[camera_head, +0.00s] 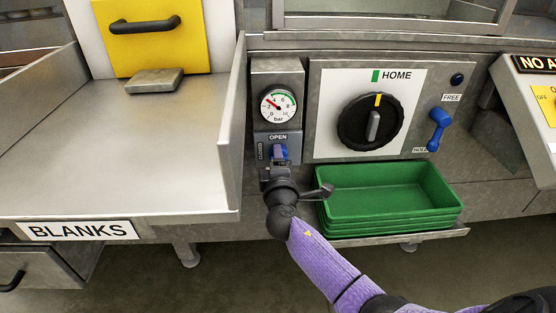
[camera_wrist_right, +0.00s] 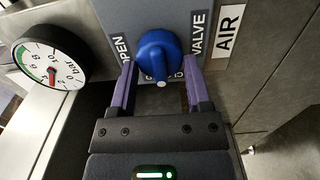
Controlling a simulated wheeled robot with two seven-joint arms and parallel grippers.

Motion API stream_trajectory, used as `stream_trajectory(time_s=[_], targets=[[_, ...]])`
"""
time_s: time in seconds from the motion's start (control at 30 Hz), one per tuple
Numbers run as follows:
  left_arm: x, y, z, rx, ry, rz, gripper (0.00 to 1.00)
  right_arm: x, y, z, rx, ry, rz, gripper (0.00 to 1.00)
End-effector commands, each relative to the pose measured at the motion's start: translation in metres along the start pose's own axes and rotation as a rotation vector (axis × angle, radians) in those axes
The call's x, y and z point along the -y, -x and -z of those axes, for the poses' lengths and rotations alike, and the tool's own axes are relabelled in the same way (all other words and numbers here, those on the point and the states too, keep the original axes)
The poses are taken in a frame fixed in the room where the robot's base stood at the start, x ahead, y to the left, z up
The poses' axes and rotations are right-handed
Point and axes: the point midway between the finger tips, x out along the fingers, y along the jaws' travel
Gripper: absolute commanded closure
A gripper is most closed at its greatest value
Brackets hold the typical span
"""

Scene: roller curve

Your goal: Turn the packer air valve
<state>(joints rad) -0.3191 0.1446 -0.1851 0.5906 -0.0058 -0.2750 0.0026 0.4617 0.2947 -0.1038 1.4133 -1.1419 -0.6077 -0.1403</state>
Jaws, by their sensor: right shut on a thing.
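The blue air valve knob (camera_head: 280,152) sits on the grey panel under the pressure gauge (camera_head: 278,106), just below the OPEN label. In the right wrist view the knob (camera_wrist_right: 157,50) is between OPEN and VALVE lettering, with an AIR label beside it. My right gripper (camera_head: 278,163) reaches the knob from below. Its two purple fingers (camera_wrist_right: 160,66) are shut on the knob, one on each side. The gauge has a red needle pointing to the upper left; it also shows in the right wrist view (camera_wrist_right: 48,62). My left gripper is not in view.
Right of the gauge is a black rotary dial (camera_head: 371,121) marked HOME, then a blue lever (camera_head: 438,129). Green stacked trays (camera_head: 388,232) stand below the dial, close to my right wrist. The BLANKS tray (camera_head: 110,150) is at left, its side wall near the valve.

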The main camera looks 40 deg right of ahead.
Motion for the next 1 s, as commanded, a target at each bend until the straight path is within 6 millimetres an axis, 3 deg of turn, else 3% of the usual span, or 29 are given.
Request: stream_trajectory(time_s=[0.5,0.53,0.67,0.7,1.0], targets=[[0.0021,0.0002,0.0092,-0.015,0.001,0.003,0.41,0.0011,0.0003,0.0004,-0.001,0.019,0.002,0.96],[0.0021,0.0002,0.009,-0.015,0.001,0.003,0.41,0.0011,0.0003,0.0004,-0.001,0.019,0.002,0.35],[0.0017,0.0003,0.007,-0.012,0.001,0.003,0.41,0.0009,0.0003,0.0003,-0.001,0.019,0.001,0.08],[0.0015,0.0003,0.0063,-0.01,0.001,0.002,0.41,0.0008,0.0002,0.0003,-0.001,0.018,0.001,0.02],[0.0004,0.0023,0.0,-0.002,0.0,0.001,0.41,-0.0002,0.0032,0.0003,-0.001,0.017,0.001,0.02]])
